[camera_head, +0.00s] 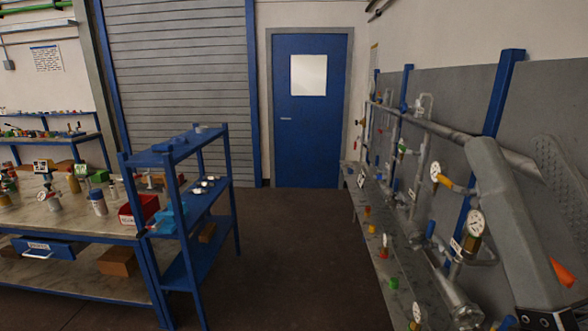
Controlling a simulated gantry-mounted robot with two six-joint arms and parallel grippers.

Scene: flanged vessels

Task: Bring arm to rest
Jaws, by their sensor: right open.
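My right arm (512,225) shows as a grey link at the right side of the head view. It slants down to the lower right, in front of the wall piping. A second grey, perforated part (563,165) shows at the right edge. My right gripper is open, but its fingertips are hard to make out at the lower right, and I see nothing held. My left arm and left gripper are not in view.
A grey bench (375,245) with pipes, gauges (475,222) and small coloured parts runs along the right wall. A blue shelf rack (178,160) and a cluttered workbench (75,228) stand at left. Open floor (290,250) leads to a blue door (310,130).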

